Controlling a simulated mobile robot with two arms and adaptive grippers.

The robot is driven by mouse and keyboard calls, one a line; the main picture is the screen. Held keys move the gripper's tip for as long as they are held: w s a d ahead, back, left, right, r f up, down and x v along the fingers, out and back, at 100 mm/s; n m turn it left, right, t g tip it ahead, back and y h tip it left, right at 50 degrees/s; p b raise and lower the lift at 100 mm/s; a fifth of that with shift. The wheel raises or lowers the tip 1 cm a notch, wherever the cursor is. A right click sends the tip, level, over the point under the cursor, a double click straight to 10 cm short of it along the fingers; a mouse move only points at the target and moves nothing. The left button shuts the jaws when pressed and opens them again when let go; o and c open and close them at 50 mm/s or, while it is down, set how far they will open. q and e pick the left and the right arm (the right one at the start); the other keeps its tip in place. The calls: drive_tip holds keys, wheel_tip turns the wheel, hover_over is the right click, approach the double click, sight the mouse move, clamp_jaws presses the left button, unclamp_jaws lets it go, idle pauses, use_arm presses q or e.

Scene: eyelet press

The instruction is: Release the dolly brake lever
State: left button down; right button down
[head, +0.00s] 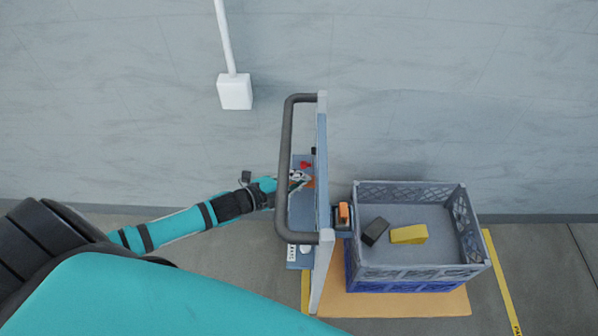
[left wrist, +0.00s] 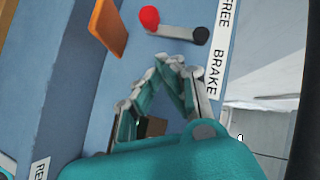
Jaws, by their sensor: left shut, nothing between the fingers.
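The dolly's blue-grey control panel (left wrist: 120,75) fills much of the left wrist view. On it is the brake lever (left wrist: 175,33), a grey bar with a red knob (left wrist: 149,17) at its left end and a dark pivot at its right. A white strip beside it reads FREE and BRAKE (left wrist: 215,70). The red knob also shows small in the head view (head: 304,165). My left gripper (head: 302,178) is shut and empty; its fingertips (left wrist: 172,62) are just below the lever in the left wrist view. I cannot tell whether they touch it. My right gripper is not in view.
The dolly's grey tubular handle (head: 286,150) arches beside my left wrist. An orange tab (left wrist: 108,27) stands out from the panel near the knob. Right of the upright, a grey crate (head: 420,272) holds a black block (head: 375,231) and a yellow block (head: 409,234). A wall is behind.

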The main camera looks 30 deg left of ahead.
use_arm(q)
drive_tip(key=shift+w+a+f, duration=0.25)
drive_tip(key=shift+w+f, duration=0.05)
drive_tip(key=shift+w, duration=0.2)
drive_tip(key=shift+w+a+f, duration=0.25)
drive_tip(key=shift+w, duration=0.3)
drive_tip(key=shift+w+a+f, duration=0.25)
drive_tip(key=shift+w+f, duration=0.05)
drive_tip(key=shift+w, duration=0.2)
drive_tip(key=shift+f+b, duration=0.2)
drive_tip(key=shift+b, duration=0.15)
drive_tip(key=shift+w, duration=0.1)
